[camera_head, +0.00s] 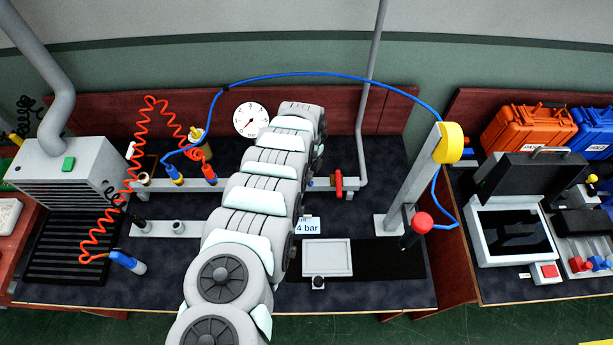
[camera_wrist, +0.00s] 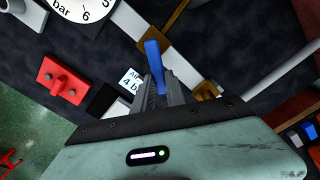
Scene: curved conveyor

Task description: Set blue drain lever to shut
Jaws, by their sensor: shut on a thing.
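The blue drain lever (camera_wrist: 155,65) shows in the wrist view as a flat blue bar. It stands between the two fingers of my gripper (camera_wrist: 161,90), which is shut on it. The lever lies at an angle to the light grey pipe (camera_wrist: 128,22) that runs diagonally past it. Its pivot is not clearly visible. In the head view my arm covers the gripper and most of the lever's surroundings.
A white dial gauge (camera_head: 251,119) stands behind my arm. A red valve handle (camera_head: 338,184) sits on the pipe to the right. The "4 bar" card (camera_head: 307,226) and a pale tray (camera_head: 327,258) lie in front. A post with a yellow wheel (camera_head: 449,143) stands further right.

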